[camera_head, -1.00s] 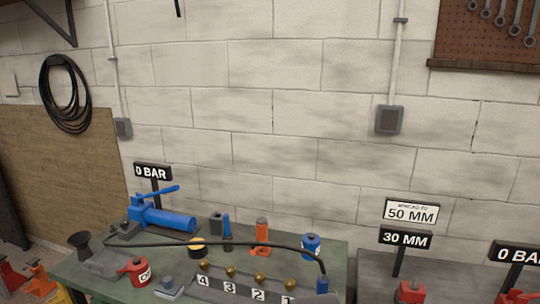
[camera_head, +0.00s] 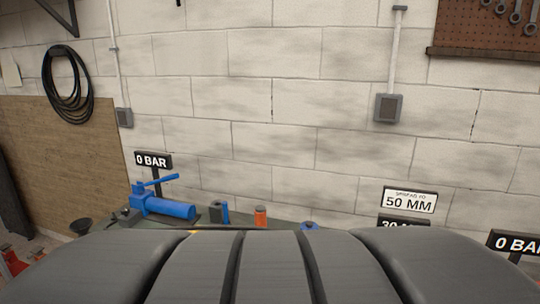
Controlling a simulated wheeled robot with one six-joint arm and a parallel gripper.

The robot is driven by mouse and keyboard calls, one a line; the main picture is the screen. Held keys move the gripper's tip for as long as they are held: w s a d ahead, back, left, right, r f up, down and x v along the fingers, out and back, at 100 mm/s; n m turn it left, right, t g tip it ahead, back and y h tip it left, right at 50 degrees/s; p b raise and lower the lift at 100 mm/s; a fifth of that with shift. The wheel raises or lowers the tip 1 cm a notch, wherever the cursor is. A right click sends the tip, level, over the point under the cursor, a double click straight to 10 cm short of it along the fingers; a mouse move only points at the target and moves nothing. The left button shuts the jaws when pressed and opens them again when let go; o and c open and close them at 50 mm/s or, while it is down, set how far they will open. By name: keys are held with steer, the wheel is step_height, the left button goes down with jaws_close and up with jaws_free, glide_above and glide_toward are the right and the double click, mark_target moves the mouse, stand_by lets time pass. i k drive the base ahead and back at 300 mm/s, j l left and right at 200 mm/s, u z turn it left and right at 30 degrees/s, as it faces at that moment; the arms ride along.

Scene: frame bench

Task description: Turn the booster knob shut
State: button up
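A large dark grey ribbed shape, apparently a link of my own arm, fills the bottom of the view and covers most of the bench. I see no knob that I can name as the booster knob; the bench top and its fittings are largely hidden behind this shape. A blue hand pump (camera_head: 165,207) with a raised lever stands at the back left of the bench, under a "0 BAR" sign (camera_head: 153,160). My gripper is not in view, so its place relative to the knob cannot be told.
An orange cylinder (camera_head: 261,216), a dark block (camera_head: 215,212) and the top of a blue part (camera_head: 309,225) show above my arm. A "50 MM" sign (camera_head: 409,200) and another "0 BAR" sign (camera_head: 515,243) stand at right.

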mark_target(125, 211)
steer(key=u, duration=1.2)
steer(key=i+j+z, duration=0.15)
steer(key=i+j, duration=0.2)
steer(key=i+j+z, duration=0.1)
steer(key=i+j, duration=0.3)
steer(key=i+j+z, duration=0.15)
steer(key=i+j, duration=0.25)
steer(key=i+j+z, duration=0.1)
steer(key=i+j, duration=0.2)
steer(key=j, duration=0.3)
steer(key=i+j+z, duration=0.15)
steer(key=i+j, duration=0.2)
steer(key=j, duration=0.15)
